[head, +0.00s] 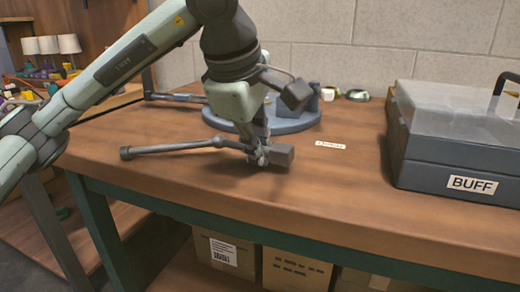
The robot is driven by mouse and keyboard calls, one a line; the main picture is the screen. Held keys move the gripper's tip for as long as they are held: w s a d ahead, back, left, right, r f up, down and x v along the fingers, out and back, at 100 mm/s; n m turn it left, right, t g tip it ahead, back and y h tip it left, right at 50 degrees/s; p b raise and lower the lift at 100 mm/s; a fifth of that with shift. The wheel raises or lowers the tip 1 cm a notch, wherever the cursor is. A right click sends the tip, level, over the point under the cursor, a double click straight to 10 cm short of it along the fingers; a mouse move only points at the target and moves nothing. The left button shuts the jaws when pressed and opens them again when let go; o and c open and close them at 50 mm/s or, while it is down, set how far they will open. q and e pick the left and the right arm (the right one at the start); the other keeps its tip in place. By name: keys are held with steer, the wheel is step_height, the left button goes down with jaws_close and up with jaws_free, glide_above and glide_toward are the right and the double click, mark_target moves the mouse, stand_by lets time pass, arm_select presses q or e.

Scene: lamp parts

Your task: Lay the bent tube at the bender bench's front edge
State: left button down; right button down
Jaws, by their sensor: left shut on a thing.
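The bent tube (180,148), dark grey with a thicker knob at its left end, runs left to right low over the bender bench (350,185). My left gripper (262,155) points down and is shut on the tube near its right end. The fingers hide part of that end. I cannot tell whether the tube touches the wooden top. The bench's front edge (300,228) runs along a green frame, in front of the tube. Behind the gripper stands the blue-grey round bender (300,122), partly hidden by my gripper. My right gripper is not in view.
A grey case marked BUFF (455,150) with a clear lid stands at the bench's right. A small label (330,145) lies mid-bench. The top in front of the tube is clear. Cartons (297,270) sit below. Several lamps (68,45) stand at the back left.

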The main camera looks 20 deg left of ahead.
arm_select(q)
steer(key=shift+f, duration=0.15)
steer(key=c, duration=1.5)
jaws_free()
steer(key=shift+c, duration=0.2)
steer(key=v, duration=1.2)
